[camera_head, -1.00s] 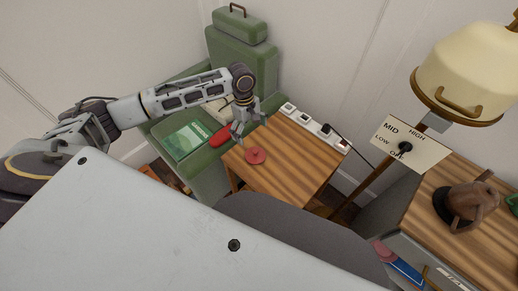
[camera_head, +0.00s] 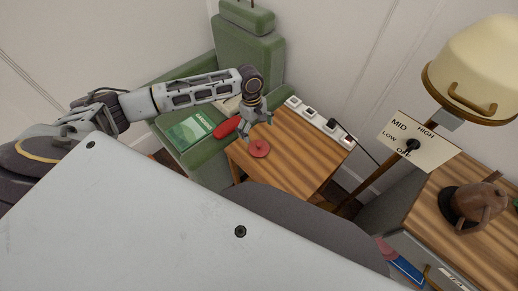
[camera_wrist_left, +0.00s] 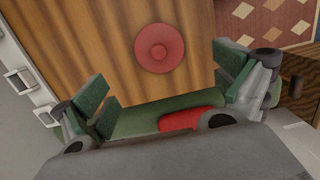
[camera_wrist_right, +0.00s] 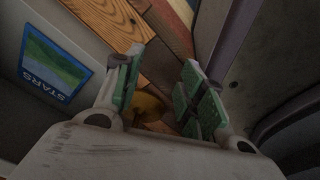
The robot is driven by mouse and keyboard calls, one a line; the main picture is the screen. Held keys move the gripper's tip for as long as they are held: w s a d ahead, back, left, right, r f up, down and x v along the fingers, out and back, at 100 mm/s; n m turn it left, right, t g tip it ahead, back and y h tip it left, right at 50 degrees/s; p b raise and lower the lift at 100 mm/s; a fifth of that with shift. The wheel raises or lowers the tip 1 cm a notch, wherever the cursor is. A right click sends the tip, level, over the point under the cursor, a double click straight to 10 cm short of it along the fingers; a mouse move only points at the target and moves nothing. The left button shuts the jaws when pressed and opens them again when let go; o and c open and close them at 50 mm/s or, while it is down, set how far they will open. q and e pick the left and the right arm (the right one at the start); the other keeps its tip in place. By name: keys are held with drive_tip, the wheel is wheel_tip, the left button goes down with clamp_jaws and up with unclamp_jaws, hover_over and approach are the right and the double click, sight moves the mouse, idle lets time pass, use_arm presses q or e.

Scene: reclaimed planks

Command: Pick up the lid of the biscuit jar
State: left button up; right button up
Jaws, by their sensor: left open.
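The red round lid (camera_head: 259,149) with a small knob lies flat-looking on the small striped wooden table. It also shows in the left wrist view (camera_wrist_left: 160,48), beyond the fingers. I cannot make out a jar under it. My left gripper (camera_head: 257,130) is open and empty, above the table's edge just behind the lid in the head view. In the left wrist view its green-padded fingers (camera_wrist_left: 162,82) are wide apart, with the lid ahead of the gap. My right gripper (camera_wrist_right: 160,72) shows only in its wrist view, open and empty, low beside furniture.
A green armchair (camera_head: 248,55) stands behind, with a green book (camera_head: 188,132) and a red object (camera_head: 226,127) on its arm. A white power strip (camera_head: 318,120) runs along the table's back edge. A lamp (camera_head: 478,65) and brown pot (camera_head: 474,203) stand at right.

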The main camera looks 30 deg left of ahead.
sight(258, 144)
use_arm(q)
drive_tip(key=f, duration=0.3)
drive_tip(key=shift+s+d+f, duration=0.1)
drive_tip(key=shift+d+f, duration=0.1)
drive_tip(key=shift+f+b, duration=0.3)
drive_tip(key=shift+f, duration=0.2)
use_arm(e)
drive_tip(key=shift+w+a+r, duration=0.15)
drive_tip(key=shift+w+a, duration=0.35)
drive_tip(key=shift+w, duration=0.3)
drive_tip(key=shift+s, duration=0.1)
